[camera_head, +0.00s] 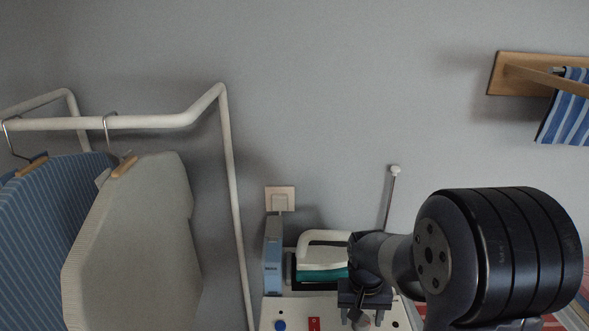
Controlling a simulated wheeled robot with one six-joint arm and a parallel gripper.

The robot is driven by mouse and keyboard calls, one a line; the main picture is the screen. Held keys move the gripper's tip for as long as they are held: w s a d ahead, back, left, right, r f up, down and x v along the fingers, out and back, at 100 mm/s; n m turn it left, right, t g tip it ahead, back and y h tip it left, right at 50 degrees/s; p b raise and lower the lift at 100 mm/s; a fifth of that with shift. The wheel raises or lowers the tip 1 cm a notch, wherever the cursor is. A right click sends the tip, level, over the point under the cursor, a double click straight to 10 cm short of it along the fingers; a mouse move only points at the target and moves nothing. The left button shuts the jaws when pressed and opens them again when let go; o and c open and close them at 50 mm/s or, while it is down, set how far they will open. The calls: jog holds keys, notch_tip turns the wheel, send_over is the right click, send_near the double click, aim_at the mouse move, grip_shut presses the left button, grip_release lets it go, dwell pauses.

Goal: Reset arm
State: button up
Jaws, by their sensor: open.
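My gripper (365,301) shows at the lower middle, at the end of my dark arm. It is small, dark and open, and I see nothing held in it. It is in front of a pale panel (296,307) with a blue knob (280,325) and a red switch (314,324). I cannot tell whether it touches the panel. My arm's thick black joint fills the lower right and hides what is behind it.
A white clothes rack (232,190) with a blue striped garment (45,220) and a beige garment (135,245) stands left. A blue box (273,254) and white handle (325,236) are behind the panel. A wooden rail (508,75) with a striped towel (570,110) hangs upper right.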

jog(key=m, duration=0.5)
jog(key=shift+d+p, duration=0.1)
jog(key=shift+p, duration=0.2)
notch_tip(320, 180, up, 11)
jog(key=shift+w+a, duration=0.2)
jog(key=shift+a, duration=0.1)
jog(key=shift+f, duration=0.15)
